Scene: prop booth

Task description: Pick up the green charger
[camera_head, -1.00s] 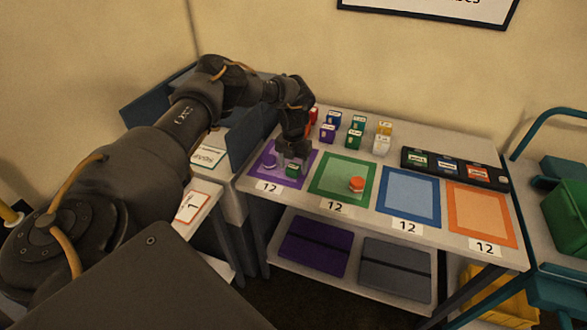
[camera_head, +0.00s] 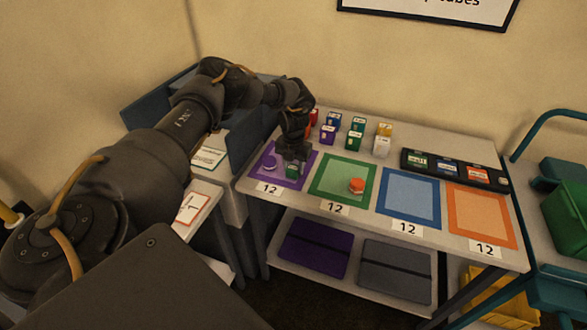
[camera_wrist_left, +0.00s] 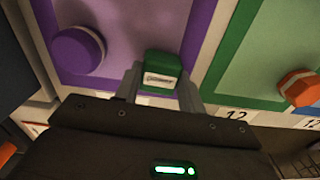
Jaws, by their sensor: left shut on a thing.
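The green charger (camera_head: 292,171) is a small green block with a white label, over the right part of the purple-bordered square (camera_head: 283,149). In the left wrist view the charger (camera_wrist_left: 161,73) sits between the two grey fingers. My left gripper (camera_head: 294,161) is shut on it from above; it also shows in the left wrist view (camera_wrist_left: 162,82). Whether the charger touches the table surface is hard to tell. My right gripper is not in view.
A purple round piece (camera_head: 269,162) lies left of the charger. An orange round piece (camera_head: 357,186) lies on the green square (camera_head: 325,190). Several small boxes (camera_head: 355,135) stand behind, and a black tray (camera_head: 455,171) lies back right. The blue square (camera_head: 408,198) is empty.

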